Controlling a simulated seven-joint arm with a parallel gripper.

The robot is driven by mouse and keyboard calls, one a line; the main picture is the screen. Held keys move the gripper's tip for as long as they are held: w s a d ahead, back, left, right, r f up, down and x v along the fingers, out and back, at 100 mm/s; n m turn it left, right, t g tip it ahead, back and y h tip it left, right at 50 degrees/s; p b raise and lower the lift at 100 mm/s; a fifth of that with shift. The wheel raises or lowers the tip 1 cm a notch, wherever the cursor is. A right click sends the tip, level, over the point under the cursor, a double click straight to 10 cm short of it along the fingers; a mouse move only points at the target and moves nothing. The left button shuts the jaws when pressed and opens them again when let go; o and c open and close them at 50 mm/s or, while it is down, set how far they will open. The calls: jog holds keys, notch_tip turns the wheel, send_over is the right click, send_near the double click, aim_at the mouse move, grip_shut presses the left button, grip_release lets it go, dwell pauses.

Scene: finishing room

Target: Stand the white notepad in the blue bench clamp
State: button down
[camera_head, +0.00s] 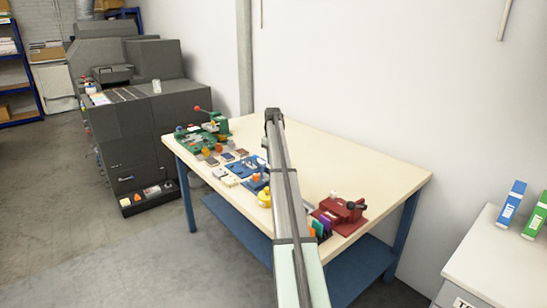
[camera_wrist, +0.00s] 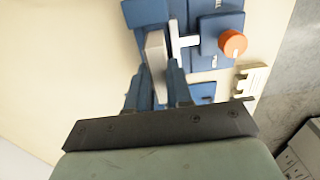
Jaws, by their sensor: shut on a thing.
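In the wrist view, my gripper (camera_wrist: 158,72) is shut on a pale slab, which I take for the white notepad (camera_wrist: 155,48). The notepad is seen nearly edge-on and reaches out beyond my fingertips. Its far end lies at the blue bench clamp (camera_wrist: 208,28), between a blue block on the left and the clamp's pale screw rod and orange knob (camera_wrist: 233,43) on the right. I cannot tell whether it touches the base or the jaws. In the head view, the blue clamp (camera_head: 244,166) is on the table; my arm hides the gripper and notepad.
The wooden table (camera_head: 320,155) is clear at the back. A green clamp (camera_head: 213,124) stands at the left and a red vise (camera_head: 340,209) at the right. Several small pads and blocks lie along the front edge. A cream piece (camera_wrist: 250,78) lies near the orange knob.

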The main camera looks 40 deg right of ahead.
jog(key=shift+f, duration=2.15)
jog(key=shift+f, duration=0.6)
jog(key=c, duration=1.3)
grip_release()
jog(key=shift+r, duration=5.55)
